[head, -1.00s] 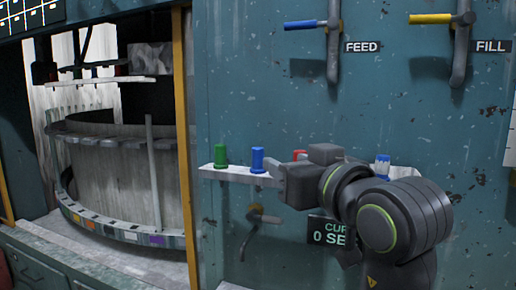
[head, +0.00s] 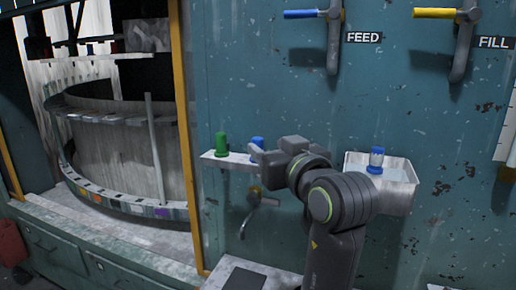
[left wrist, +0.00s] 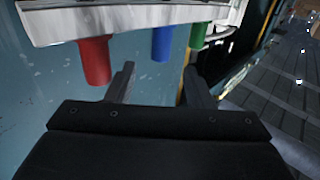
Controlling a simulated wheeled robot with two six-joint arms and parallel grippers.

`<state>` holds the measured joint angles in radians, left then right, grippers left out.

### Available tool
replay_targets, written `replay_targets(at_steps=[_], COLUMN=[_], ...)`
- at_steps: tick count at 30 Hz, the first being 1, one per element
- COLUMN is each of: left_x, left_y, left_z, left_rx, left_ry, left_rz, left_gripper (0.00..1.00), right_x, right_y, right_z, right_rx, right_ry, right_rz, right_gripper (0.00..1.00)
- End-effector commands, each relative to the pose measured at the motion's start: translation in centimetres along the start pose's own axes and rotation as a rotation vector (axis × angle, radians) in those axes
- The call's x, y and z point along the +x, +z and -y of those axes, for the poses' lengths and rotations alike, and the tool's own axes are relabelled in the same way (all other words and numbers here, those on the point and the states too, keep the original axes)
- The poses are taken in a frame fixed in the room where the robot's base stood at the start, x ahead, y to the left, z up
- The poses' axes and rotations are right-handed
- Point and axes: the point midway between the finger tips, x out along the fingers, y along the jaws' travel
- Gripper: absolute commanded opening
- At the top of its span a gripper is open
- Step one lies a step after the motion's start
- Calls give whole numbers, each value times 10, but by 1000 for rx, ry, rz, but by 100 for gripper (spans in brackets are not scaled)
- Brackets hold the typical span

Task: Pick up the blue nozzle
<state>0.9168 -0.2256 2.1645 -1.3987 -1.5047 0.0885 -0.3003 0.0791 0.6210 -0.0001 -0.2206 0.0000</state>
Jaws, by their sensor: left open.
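The blue nozzle (head: 257,142) stands upright on a narrow white ledge (head: 222,159), right of the green nozzle (head: 221,144). My left gripper (head: 257,157) is in front of the ledge and partly covers the blue nozzle's lower part. In the left wrist view, the open fingers (left wrist: 160,82) point toward the ledge with nothing between them. There the blue nozzle (left wrist: 162,45) lies just beyond the fingertips, roughly centred, with the red nozzle (left wrist: 94,60) to the left and the green nozzle (left wrist: 199,36) to the right. The red nozzle is hidden in the head view.
A metal tray (head: 400,190) on the wall at right holds a blue-ended piece (head: 376,160). A tap-like lever (head: 258,203) sits below the ledge. FEED (head: 333,40) and FILL (head: 462,45) levers are higher up. A yellow post (head: 184,130) stands left of the panel.

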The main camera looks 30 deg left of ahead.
Motion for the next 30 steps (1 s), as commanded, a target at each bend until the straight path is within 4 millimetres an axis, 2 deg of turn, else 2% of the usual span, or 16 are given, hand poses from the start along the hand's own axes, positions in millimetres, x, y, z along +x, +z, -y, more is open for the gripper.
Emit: replay_targets(at_steps=[3,9,19,30], left_x=[17,35,38,38], left_y=[-2,0,2,2], left_z=[1,0,0,0], left_rx=[5,3,2,1], left_ry=[-5,-3,1,0], left_rz=[-2,-2,0,-1], left_gripper=[47,47,47,0], right_x=[-14,-19,-19,-19], right_y=[-1,-2,-2,-2], right_z=[-1,-2,-2,-2], right_rx=[0,0,0,0], right_ry=[0,0,0,0], right_rz=[0,0,0,0], right_gripper=[36,36,36,36])
